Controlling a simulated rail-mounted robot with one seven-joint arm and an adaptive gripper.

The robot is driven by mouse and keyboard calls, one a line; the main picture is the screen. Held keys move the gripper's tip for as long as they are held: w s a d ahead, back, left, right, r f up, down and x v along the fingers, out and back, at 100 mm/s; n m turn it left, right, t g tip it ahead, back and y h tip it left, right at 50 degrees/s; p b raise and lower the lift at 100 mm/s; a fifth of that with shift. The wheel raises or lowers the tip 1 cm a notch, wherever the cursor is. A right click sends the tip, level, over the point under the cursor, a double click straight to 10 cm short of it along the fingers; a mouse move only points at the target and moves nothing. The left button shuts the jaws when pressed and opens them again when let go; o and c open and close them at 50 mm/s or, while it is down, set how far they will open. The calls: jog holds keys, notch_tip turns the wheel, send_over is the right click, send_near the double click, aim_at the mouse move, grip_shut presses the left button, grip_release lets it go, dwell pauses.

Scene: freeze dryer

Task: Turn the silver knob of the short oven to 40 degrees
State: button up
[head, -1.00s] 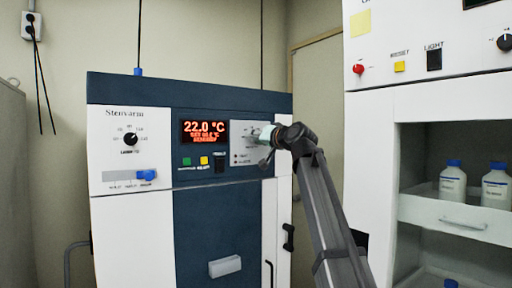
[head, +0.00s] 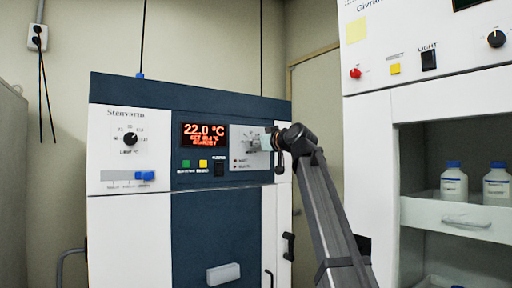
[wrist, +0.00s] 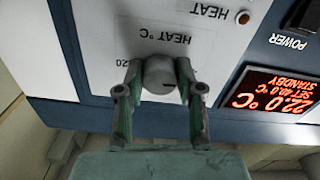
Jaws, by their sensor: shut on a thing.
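The short oven (head: 232,213) stands on the left with a dark blue top and white side panels. Its red display (head: 203,135) reads 22.0 °C and STANDBY in the head view. In the wrist view the display (wrist: 274,93) appears upside down, and its set line looks like 40.0 °C. The silver knob (wrist: 159,77) sits on the light plate marked HEAT °C. My gripper (wrist: 158,72) has one finger on each side of it and is shut on it. In the head view my gripper (head: 270,141) is at the plate and hides much of the knob.
A black dial (head: 130,139) and a blue slider (head: 145,176) are on the oven's left panel. A POWER switch (wrist: 291,43) is near the display. A taller white cabinet (head: 365,170) with bottles stands close on the right.

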jog(key=shift+r, duration=0.1)
dwell(0.3)
jog(key=o, duration=1.2)
jog(key=shift+c, duration=0.2)
jog(key=v, duration=1.2)
